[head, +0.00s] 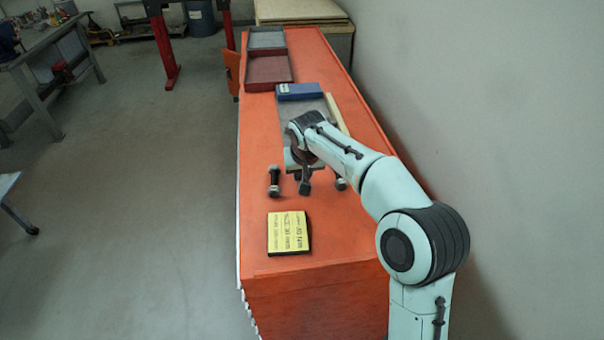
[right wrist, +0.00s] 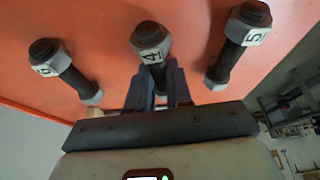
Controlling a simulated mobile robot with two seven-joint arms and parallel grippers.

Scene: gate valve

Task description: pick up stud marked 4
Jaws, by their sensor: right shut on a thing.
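The stud marked 4 (right wrist: 152,42) is in the middle of the right wrist view, a dark bolt with a grey nut and a white label. My right gripper (right wrist: 159,88) is shut on its shank, between two blue-grey fingers. In the head view the right gripper (head: 304,172) points down over the orange bench top, with the held stud (head: 305,187) partly hidden below it. I cannot tell whether the stud touches the bench. My left gripper is not in view.
The stud marked 5 (right wrist: 240,45) and another labelled stud (right wrist: 65,72) flank the held one. A yellow note block (head: 289,232) lies nearer on the orange bench (head: 258,150). Beyond are a blue box (head: 299,91), a red tray (head: 268,72) and a grey tray (head: 267,38). A wall stands right.

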